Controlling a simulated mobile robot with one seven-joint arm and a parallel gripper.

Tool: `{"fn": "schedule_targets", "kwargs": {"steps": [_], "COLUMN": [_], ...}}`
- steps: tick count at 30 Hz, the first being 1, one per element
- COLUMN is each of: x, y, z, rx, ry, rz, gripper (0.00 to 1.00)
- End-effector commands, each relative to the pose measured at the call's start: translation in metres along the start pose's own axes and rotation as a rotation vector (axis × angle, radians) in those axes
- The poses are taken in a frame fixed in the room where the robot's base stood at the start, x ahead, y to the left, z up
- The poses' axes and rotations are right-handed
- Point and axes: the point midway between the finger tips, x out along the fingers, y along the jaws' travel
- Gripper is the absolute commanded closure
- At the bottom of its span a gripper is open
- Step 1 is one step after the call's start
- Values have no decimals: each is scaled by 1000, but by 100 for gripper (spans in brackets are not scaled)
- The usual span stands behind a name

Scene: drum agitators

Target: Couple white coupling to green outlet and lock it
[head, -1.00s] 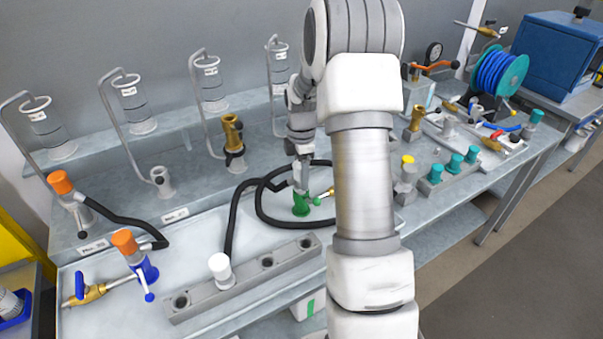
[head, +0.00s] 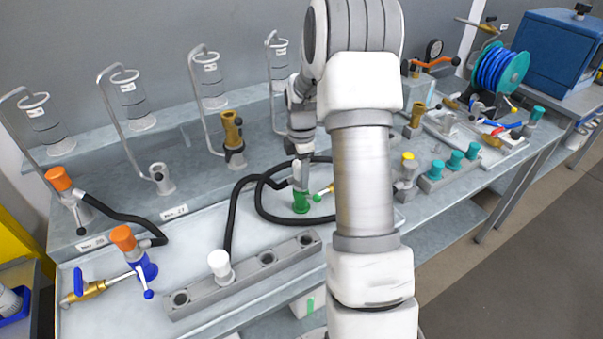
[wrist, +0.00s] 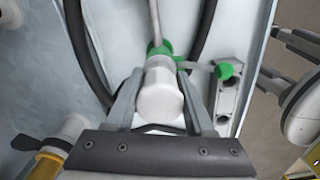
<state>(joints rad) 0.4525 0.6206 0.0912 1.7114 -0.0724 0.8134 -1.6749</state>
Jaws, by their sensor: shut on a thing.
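The green outlet (head: 301,203) stands upright on the bench, left of my arm in the head view. Its lever ends in a green knob (head: 317,198) on the right side, also visible in the wrist view (wrist: 225,71). My gripper (head: 299,182) points down directly above the outlet. In the wrist view its fingers are shut around the white coupling (wrist: 160,98), with green parts showing just beyond it. The coupling looks in line with the outlet. Whether it is fully seated cannot be told.
A grey block (head: 245,278) with several sockets lies in front, holding another white-capped piece (head: 219,263). A black hose (head: 232,205) loops around the outlet. Orange-capped fittings (head: 123,238) stand at left. Teal-capped fittings (head: 455,160) stand right of my arm.

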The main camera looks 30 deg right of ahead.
Motion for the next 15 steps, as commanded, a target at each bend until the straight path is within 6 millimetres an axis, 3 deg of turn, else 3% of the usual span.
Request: {"fn": "schedule_targets", "kwargs": {"steps": [8, 9, 15], "x": [1, 1, 1], "y": [0, 0, 0], "z": [0, 0, 0], "rx": [0, 0, 0], "ry": [0, 0, 0], "rz": [1, 1, 1], "gripper": [100, 43, 12]}}
